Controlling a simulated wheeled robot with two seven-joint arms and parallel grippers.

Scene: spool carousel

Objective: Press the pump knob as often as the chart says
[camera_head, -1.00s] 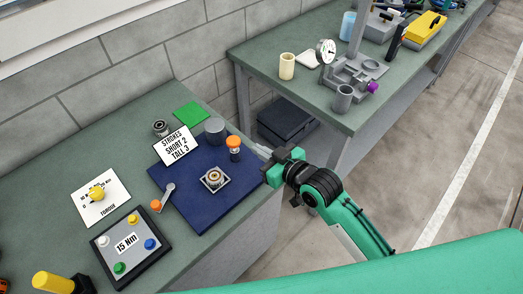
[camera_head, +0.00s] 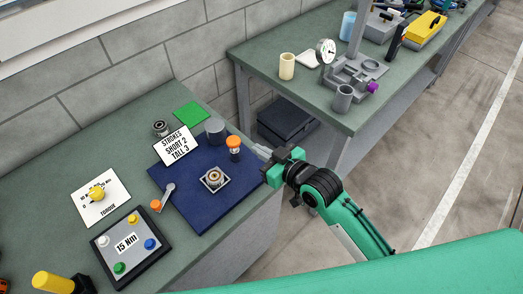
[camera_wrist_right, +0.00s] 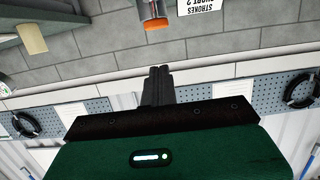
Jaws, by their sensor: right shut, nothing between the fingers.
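The pump has an orange knob (camera_head: 234,141) on a pale body and stands upright at the right back of the blue mat (camera_head: 212,212). The white chart (camera_head: 177,147) on the mat's back left reads "STROKES SHORT 2 TALL 3". My right gripper (camera_head: 260,149) is shut and empty, just right of the knob and apart from it. In the right wrist view the closed fingers (camera_wrist_right: 158,84) point towards the orange knob (camera_wrist_right: 157,24), with a gap between. Part of the chart (camera_wrist_right: 198,5) shows there upside down. My left gripper is out of view.
A grey cylinder (camera_head: 214,130) stands close behind the pump. A "15 Nm" panel (camera_head: 127,243) and a torque card (camera_head: 101,198) lie left. A second bench (camera_head: 290,75) stands behind.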

